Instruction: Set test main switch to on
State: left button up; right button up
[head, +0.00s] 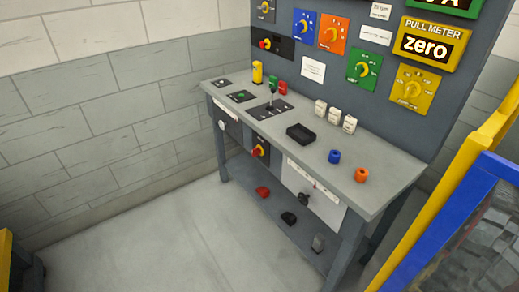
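A grey test bench (378,190) with an upright dark panel (345,81) stands right of centre. A red-and-yellow rotary switch (259,151) is on a dark plate under the bench top at its front. A similar red-and-yellow switch (266,44) is on a black plate at the panel's left. I cannot read which one is the test main switch, nor the position of either. Neither of my grippers is in view.
On the bench top are a lever unit (271,108), a black tray (300,134), white blocks (335,114), a blue ring (334,156) and an orange ring (361,175). A yellow-and-blue frame (440,190) stands at right.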

aim_at(255, 151)
jog(key=i+j+z, duration=0.2)
jog(key=i, duration=0.25)
jog(key=i+j+z, duration=0.15)
jog(key=i, duration=0.35)
jog(key=i+j+z, duration=0.2)
jog(key=i, duration=0.25)
